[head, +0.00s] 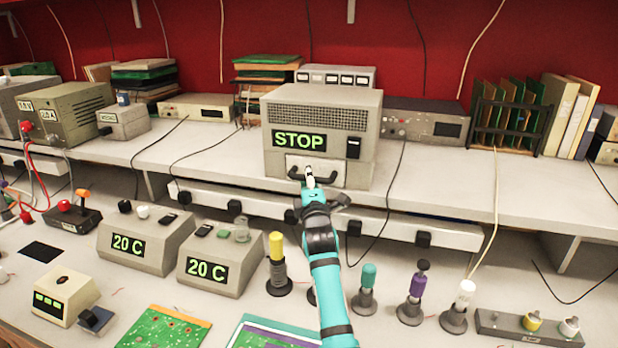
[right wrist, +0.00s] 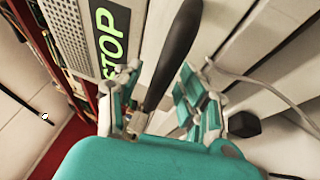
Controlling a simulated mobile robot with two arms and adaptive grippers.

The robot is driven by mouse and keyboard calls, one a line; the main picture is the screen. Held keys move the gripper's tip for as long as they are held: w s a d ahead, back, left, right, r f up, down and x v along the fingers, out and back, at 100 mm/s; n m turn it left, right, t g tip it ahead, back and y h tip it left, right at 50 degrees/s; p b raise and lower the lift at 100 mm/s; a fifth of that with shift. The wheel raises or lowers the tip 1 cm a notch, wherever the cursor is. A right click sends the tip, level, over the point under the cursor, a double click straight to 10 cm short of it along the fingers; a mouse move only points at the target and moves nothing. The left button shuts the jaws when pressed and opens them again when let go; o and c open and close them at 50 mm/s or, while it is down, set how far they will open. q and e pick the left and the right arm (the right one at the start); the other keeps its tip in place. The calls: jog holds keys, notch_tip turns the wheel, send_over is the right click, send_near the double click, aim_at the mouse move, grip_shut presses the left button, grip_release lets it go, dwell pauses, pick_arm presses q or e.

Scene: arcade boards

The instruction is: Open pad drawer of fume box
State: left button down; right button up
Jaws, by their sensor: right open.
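The fume box (head: 321,113) is a grey box with a vent grille and a green STOP display, standing on the raised shelf. Its pad drawer (head: 329,170) is a pale panel low on the front with a dark bar handle (head: 326,176). My right gripper (head: 309,178) is at the left part of the handle. In the right wrist view the dark handle (right wrist: 174,55) runs between the two open fingers of my right gripper (right wrist: 160,95), and the STOP display (right wrist: 110,35) shows beside it. Whether the fingers touch the handle is unclear. My left gripper is not in view.
Two grey units reading 20 C (head: 141,240) stand on the lower bench at left. Several coloured-handled tools in round stands (head: 410,312) line the front right. A power strip (head: 440,237) runs below the shelf edge. A book rack (head: 510,122) stands at right.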

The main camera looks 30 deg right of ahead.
grip_shut()
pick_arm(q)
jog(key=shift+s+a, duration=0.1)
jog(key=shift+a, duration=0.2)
